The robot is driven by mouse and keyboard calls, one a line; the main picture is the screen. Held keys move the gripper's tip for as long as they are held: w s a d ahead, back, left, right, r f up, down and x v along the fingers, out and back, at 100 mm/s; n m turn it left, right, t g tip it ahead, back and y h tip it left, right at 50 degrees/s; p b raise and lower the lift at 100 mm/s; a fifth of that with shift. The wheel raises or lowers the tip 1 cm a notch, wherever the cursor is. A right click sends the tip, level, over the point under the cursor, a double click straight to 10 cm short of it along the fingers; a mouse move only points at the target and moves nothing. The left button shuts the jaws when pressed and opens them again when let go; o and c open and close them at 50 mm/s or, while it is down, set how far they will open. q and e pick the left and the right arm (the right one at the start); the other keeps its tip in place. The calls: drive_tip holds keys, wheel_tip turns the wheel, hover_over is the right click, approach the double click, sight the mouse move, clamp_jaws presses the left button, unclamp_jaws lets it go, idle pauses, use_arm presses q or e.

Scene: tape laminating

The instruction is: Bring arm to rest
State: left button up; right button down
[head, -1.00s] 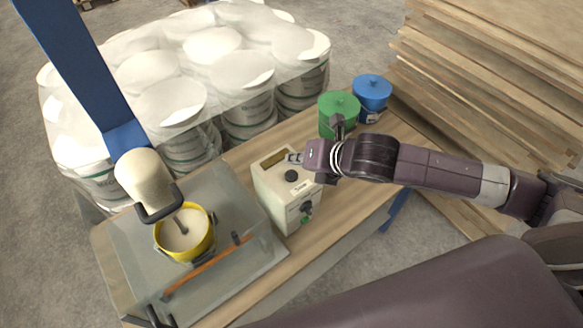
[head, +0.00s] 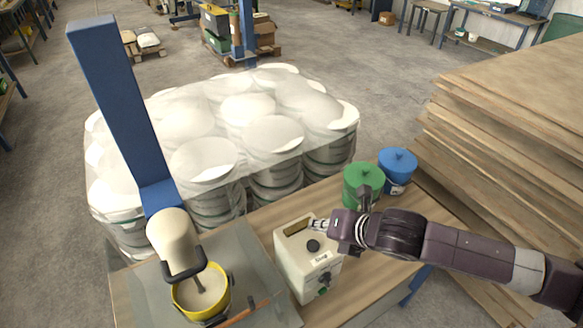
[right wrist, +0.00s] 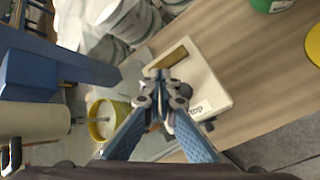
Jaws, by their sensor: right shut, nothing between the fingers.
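My right arm comes in from the right in the head view. Its gripper (head: 319,225) is shut and empty, over the top of a white control box (head: 292,262) with a dark knob and a "Stop" label. I cannot tell whether it touches the box. In the right wrist view the shut fingers (right wrist: 160,78) overlap the box (right wrist: 200,75) near its brown display window. My left gripper is not in view.
A blue mixer column (head: 122,110) stands left, its head over a yellow bucket (head: 203,297). Green (head: 362,188) and blue (head: 397,165) lidded cans stand close behind my right wrist on the wooden table (head: 375,265). Stacked boards (head: 500,130) lie right, wrapped buckets (head: 205,158) behind.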

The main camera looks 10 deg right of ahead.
drive_tip(key=s+a+m, duration=0.1)
drive_tip(key=m, duration=0.1)
drive_tip(key=s+a+f+m, duration=0.1)
drive_tip(key=a+m, duration=0.1)
drive_tip(key=s+a+f+m, duration=0.1)
drive_tip(key=s+a+m, duration=0.1)
drive_tip(key=s+d+f+m+g+h, duration=0.2)
drive_tip(key=s+d+f+m, duration=0.3)
drive_tip(key=s+m, duration=0.6)
drive_tip(key=s+d+f+m+g+h, duration=0.25)
drive_tip(key=s+d+f+m, duration=0.25)
drive_tip(key=s+m, duration=0.65)
wheel_tip(320, 180, down, 28)
drive_tip(key=w+r+m+g+b, duration=0.1)
drive_tip(key=w+m+b, duration=0.1)
drive_tip(key=b, duration=0.1)
drive_tip(key=s+d+f+g+b, duration=0.1)
drive_tip(key=s+d+f+b, duration=0.2)
drive_tip(key=s+f, duration=1.4)
wheel_tip(320, 180, down, 4)
drive_tip(key=shift+s+f+n+g, duration=0.1)
drive_tip(key=shift+s+n+g, duration=0.25)
